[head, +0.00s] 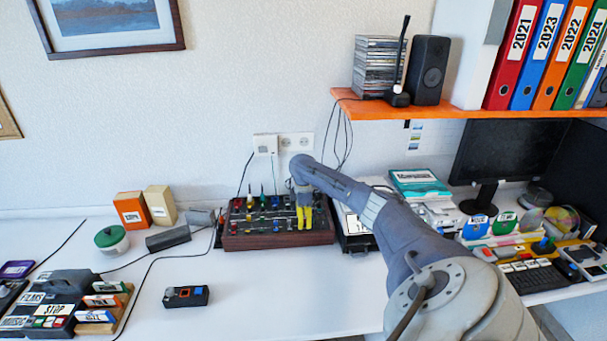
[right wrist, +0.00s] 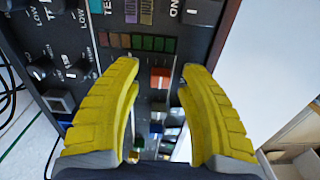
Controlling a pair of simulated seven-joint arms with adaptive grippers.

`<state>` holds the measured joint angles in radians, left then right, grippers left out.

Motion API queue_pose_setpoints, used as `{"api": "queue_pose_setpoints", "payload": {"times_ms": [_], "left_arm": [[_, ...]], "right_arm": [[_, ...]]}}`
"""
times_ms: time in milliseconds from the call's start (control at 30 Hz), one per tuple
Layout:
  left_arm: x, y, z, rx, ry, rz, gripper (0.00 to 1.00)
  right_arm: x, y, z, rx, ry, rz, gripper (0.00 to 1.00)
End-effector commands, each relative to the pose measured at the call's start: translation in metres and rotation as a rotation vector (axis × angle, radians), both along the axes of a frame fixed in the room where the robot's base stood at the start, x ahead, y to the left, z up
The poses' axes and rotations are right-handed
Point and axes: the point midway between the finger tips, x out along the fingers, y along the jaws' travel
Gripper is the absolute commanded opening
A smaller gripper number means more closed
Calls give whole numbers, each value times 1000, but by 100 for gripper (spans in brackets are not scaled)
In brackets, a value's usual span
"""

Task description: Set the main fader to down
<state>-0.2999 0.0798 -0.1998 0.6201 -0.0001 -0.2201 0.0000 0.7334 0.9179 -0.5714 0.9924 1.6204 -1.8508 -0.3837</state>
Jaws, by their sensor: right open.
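The mixer (head: 262,240) is a dark panel with a wooden front, knobs and coloured caps, standing on the white desk. My right gripper (head: 304,222) points down over its right part. In the right wrist view its yellow fingers (right wrist: 161,70) are open over the panel. An orange-red cap (right wrist: 159,78) shows between the fingertips, apart from both fingers. A blue cap (right wrist: 156,128) and a dark green one lie nearer the palm. I cannot read which cap is the main fader. The fingers hide part of the panel. My left gripper is not in view.
A small device (head: 186,296) with coloured buttons lies in front of the mixer. A black case (head: 355,232) stands close to its right. The desk in front of the mixer is mostly clear.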

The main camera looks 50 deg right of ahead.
Motion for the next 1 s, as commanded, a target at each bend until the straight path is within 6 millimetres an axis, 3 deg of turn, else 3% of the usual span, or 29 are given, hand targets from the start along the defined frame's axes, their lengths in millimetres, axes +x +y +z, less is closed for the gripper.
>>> {"api": "queue_pose_setpoints", "payload": {"times_ms": [300,667,1000], "left_arm": [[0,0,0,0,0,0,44],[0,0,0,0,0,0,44],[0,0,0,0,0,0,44]], "right_arm": [[0,0,-1,0,0,0,43],[0,0,-1,-1,1,0,1],[1,1,-1,1,-1,0,0]]}}
